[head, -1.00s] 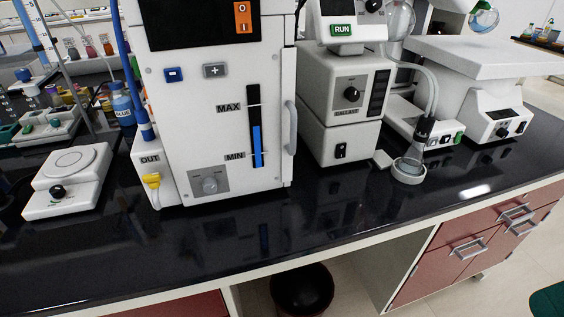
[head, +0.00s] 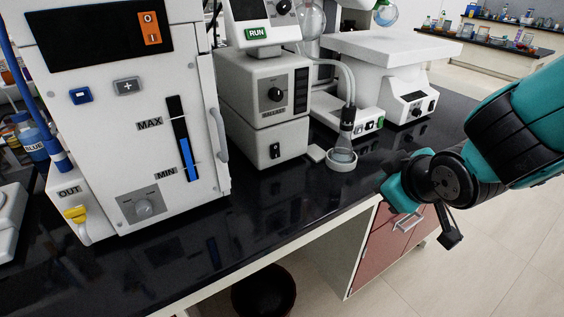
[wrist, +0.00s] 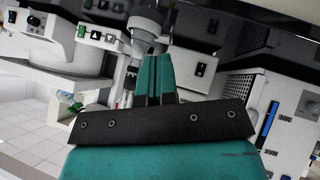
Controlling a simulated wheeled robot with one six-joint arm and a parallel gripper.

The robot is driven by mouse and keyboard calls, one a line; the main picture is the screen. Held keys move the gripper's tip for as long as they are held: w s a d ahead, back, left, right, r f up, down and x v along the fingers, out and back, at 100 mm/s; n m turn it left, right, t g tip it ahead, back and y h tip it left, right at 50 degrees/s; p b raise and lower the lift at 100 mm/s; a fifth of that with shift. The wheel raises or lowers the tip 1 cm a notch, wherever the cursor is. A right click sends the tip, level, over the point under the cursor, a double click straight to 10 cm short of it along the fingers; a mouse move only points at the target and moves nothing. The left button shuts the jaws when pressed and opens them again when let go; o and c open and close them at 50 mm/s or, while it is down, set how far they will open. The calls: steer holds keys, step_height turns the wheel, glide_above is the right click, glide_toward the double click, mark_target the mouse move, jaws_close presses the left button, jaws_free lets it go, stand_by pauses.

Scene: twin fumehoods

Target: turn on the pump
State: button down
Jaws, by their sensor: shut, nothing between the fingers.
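The pump (head: 262,112) is a white two-part box on the black counter, in the middle of the head view. Its upper part has a black knob (head: 275,94) and a label that seems to read BALLAST. Its lower part has a small black rocker switch (head: 275,150); its state is too small to read. In the wrist view, turned over, a white front with a dark switch (wrist: 200,69) shows right of the fingers. My gripper (wrist: 155,62) has its teal fingers together and empty.
A white unit with a green RUN button (head: 264,33) sits on top. The counter's front strip (head: 240,225) is clear.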

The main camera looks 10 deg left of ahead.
steer(key=a+f+n+t+y, duration=0.1)
steer(key=a+n+y, duration=0.1)
steer(key=n, duration=0.3)
steer(key=w+a+f+n+t+y, duration=0.1)
steer(key=a+f+n+y, duration=0.1)
steer(key=a+n, duration=0.3)
steer(key=w+a+f+n+t+y, duration=0.1)
steer(key=a+n+t+y, duration=0.1)
steer(key=a+n+y, duration=0.1)
steer(key=shift+a+f+n, duration=0.15)
steer(key=shift+a+n, duration=0.5)
steer(key=shift+n, duration=0.45)
steer(key=shift+s+a+n+y, duration=0.25)
steer(key=shift+n+y, duration=0.05)
steer(key=shift+y, duration=0.1)
